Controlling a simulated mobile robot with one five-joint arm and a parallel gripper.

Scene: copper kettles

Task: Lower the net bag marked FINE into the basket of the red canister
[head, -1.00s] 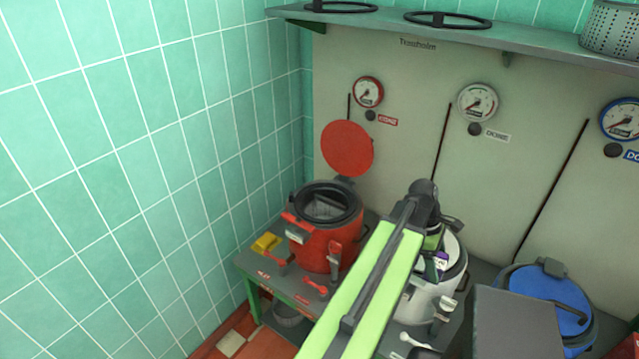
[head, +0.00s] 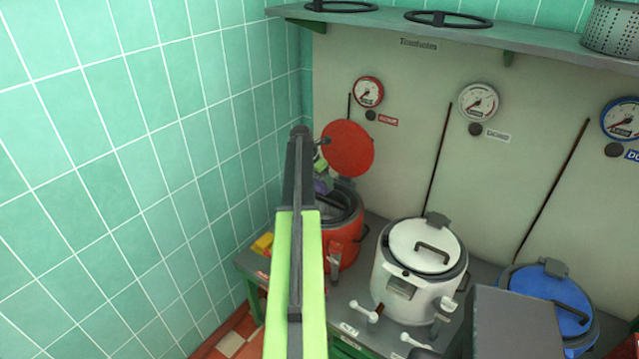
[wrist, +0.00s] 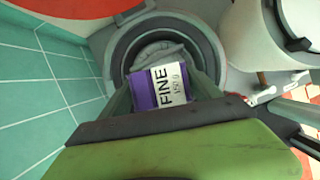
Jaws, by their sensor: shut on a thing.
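The red canister (head: 345,240) stands at the left of the bench with its round red lid (head: 347,148) swung up and open. My gripper (wrist: 163,95) is shut on the net bag marked FINE (wrist: 168,86), a purple thing with a white label. In the wrist view the bag appears over the canister's open round mouth, inside its dark rim (wrist: 126,45). A grey rumpled form (wrist: 160,57) lies just beyond the label; I cannot tell if it is bag or basket. In the head view my arm hides the gripper and most of the bag; a bit of purple (head: 322,186) shows.
A white canister (head: 412,280) with its lid down stands right of the red one, and a blue canister (head: 550,300) farther right. Gauges (head: 368,92) line the back panel. A tiled wall (head: 130,180) is close on the left. A shelf (head: 440,33) runs above.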

